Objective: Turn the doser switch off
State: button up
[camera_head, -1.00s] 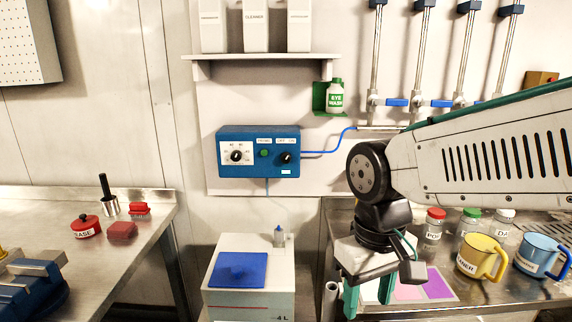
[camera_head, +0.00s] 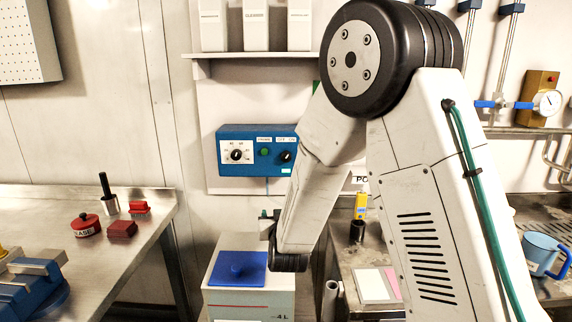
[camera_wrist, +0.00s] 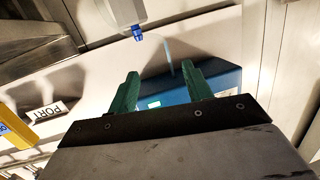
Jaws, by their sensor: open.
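The blue doser box (camera_head: 257,150) hangs on the back wall in the head view. In the wrist view the underside of the blue box (camera_wrist: 190,88) shows beyond my gripper (camera_wrist: 165,88), whose two green fingers stand apart and empty. A small pale green light shows on the box. The knob is not visible in the wrist view. In the head view my gripper is mostly hidden behind my arm, below the box.
A white tank (camera_head: 250,302) with a blue lid stands below the box. A shelf (camera_head: 262,56) with white containers is above. A left bench (camera_head: 130,251) holds red items. A yellow item (camera_head: 361,206) and a blue mug (camera_head: 543,254) stand on the right bench.

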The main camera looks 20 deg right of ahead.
aim_at(286, 159)
notch_tip(286, 159, up, 10)
jog(key=s+d+r+m+t+h, duration=0.1)
jog(key=d+m+t+h, duration=0.15)
jog(key=t+h, duration=0.25)
jog(key=shift+n, duration=0.35)
jog(key=x, duration=0.7)
jog(key=shift+w+d+f, duration=0.1)
jog(key=shift+w, duration=0.15)
jog(key=c, duration=1)
